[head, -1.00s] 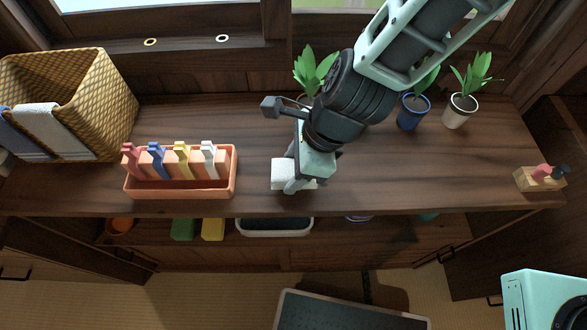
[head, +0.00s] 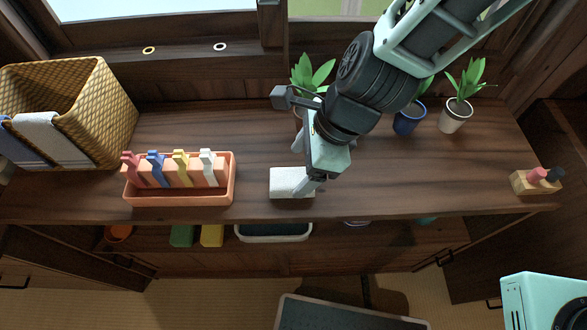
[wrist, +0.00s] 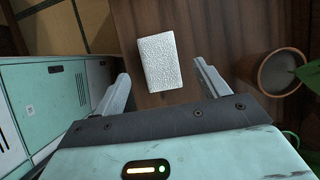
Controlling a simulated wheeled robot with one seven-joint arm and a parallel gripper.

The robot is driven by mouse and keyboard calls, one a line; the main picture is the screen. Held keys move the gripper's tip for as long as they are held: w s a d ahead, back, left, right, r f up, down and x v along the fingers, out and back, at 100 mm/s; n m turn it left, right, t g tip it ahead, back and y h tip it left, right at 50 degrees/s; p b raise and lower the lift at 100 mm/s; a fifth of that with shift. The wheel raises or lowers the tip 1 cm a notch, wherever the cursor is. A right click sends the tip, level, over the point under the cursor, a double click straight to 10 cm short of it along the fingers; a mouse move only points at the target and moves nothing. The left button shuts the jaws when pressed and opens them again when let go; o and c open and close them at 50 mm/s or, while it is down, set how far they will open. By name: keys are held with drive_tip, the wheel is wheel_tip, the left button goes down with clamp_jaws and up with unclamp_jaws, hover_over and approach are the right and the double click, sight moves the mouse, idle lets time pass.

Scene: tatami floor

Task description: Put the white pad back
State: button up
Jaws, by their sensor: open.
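The white pad (head: 288,183) lies flat on the wooden counter near its front edge, right of the terracotta tray. It also shows in the wrist view (wrist: 160,62), a textured white block lying beyond and between my fingertips. My gripper (head: 309,185) is above the pad's right part in the head view. In the wrist view my gripper (wrist: 163,78) has its two fingers wide apart, with nothing held.
The terracotta tray (head: 180,199) holds several coloured clips. A woven basket (head: 105,105) with cloths stands at the left. Potted plants (head: 453,115) line the back. A wooden block with pegs (head: 535,183) is at the far right. Green (head: 182,236) and yellow (head: 212,236) pads sit below.

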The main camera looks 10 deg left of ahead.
drive_tip(key=s+p+v, duration=0.1)
drive_tip(key=v, duration=0.6)
drive_tip(key=s+d+r+n+h, duration=0.2)
drive_tip(key=d+r+n, duration=0.1)
drive_tip(key=d+n, duration=0.5)
drive_tip(key=s+d+r+n+t+h, duration=0.1)
drive_tip(key=s+d+r+n, duration=0.2)
drive_tip(key=d+n, duration=0.5)
drive_tip(key=r+n, duration=0.1)
drive_tip(key=n, duration=0.6)
drive_tip(key=shift+s+d+h, duration=0.3)
drive_tip(key=shift+h, duration=0.1)
drive_tip(key=shift+r, duration=0.15)
